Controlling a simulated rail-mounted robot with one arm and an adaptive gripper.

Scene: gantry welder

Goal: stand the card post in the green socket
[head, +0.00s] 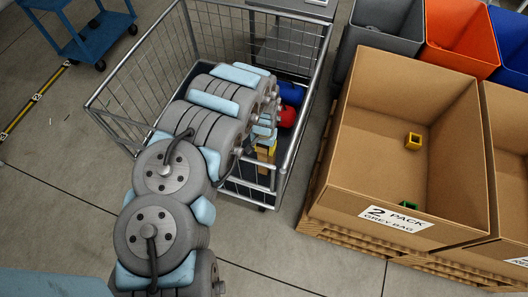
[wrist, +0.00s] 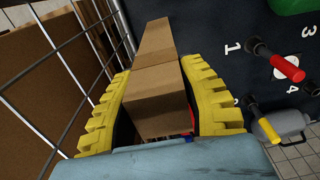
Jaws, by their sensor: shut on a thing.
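The card post (wrist: 154,42) is a long brown square-sided cardboard piece in the wrist view. It runs away from my gripper (wrist: 157,78), whose yellow ribbed fingers are shut on it from both sides. In the head view my gripper (head: 266,150) is small and partly hidden behind my arm, inside the wire cage cart, and the post cannot be made out clearly. A green object (wrist: 290,5) is cut off at the top right of the wrist view; I cannot tell whether it is the green socket. The post's far end is near the top edge, beside a dark numbered panel.
The dark panel (wrist: 232,75) carries a red-handled part (wrist: 288,68) and a yellow-handled part (wrist: 268,130). Wire mesh (wrist: 60,60) runs close on the left. In the head view, blue (head: 291,93) and red (head: 287,117) objects sit in the cart; a cardboard box (head: 375,170) stands right.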

